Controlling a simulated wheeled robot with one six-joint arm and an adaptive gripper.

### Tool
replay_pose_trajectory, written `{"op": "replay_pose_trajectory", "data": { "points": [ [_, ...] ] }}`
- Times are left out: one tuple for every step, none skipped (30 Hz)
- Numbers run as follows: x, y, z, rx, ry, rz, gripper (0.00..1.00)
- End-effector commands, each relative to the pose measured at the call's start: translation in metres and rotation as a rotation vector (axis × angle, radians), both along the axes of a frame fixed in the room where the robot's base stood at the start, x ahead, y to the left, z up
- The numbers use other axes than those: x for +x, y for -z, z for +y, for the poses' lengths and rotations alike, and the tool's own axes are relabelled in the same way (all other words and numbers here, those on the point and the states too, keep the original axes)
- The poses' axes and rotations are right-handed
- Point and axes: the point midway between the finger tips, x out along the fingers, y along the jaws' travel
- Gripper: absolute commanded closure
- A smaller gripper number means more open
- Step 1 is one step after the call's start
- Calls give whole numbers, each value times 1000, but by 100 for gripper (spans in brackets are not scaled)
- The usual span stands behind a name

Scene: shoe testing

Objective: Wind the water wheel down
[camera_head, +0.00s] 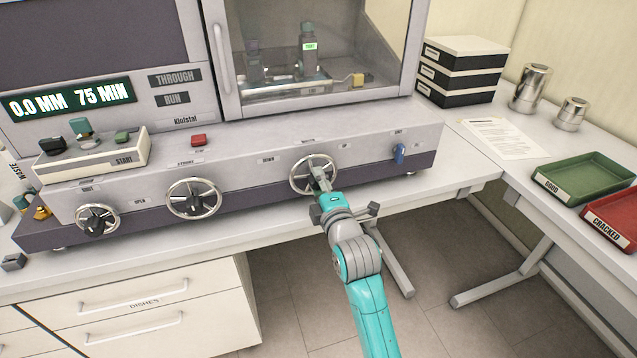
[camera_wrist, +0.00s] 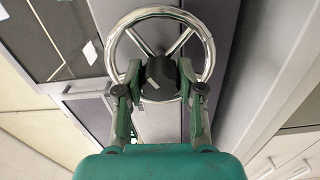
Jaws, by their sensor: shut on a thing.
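The handwheel in my gripper is chrome with spokes and a black hub, at the right part of the machine's front panel; its rim shows in the head view (camera_head: 294,174) and in the wrist view (camera_wrist: 207,48). The panel reads DOWN to its left and UP to its right; the label above it is too small to read. My gripper (camera_head: 318,172) reaches it from the front. In the wrist view my gripper (camera_wrist: 159,72) has one finger on each side of the black hub (camera_wrist: 158,84) and is shut on it. The fingers partly hide the hub in the head view.
Two similar handwheels, the middle one (camera_head: 193,198) and the left one (camera_head: 97,219), sit along the same panel. A blue knob (camera_head: 399,153) is to the right. A glazed chamber door (camera_head: 218,60) stands above. Green (camera_head: 585,168) and red (camera_head: 606,208) trays lie on the right bench.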

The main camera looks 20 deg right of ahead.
Motion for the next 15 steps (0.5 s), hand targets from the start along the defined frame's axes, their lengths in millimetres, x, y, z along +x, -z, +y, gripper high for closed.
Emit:
{"op": "replay_pose_trajectory", "data": {
  "points": [
    [0, 1, 1, -12, -1, 1, 97],
    [0, 1, 1, -19, -1, 1, 97],
    [0, 1, 1, -25, -1, 1, 97],
    [0, 1, 1, -30, -1, 1, 97],
    [0, 1, 1, -33, -1, 2, 97],
    [0, 1, 1, -37, -1, 2, 97],
    [0, 1, 1, -40, -1, 2, 97],
    [0, 1, 1, -41, -1, 2, 97],
    [0, 1, 1, -42, -1, 2, 97],
    [0, 1, 1, -43, -1, 2, 97],
    [0, 1, 1, -43, -1, 2, 97],
    [0, 1, 1, -43, -1, 2, 97],
    [0, 1, 1, -43, -1, 2, 97],
    [0, 1, 1, -43, -1, 2, 97],
    [0, 1, 1, -42, -1, 2, 97]
  ]
}}
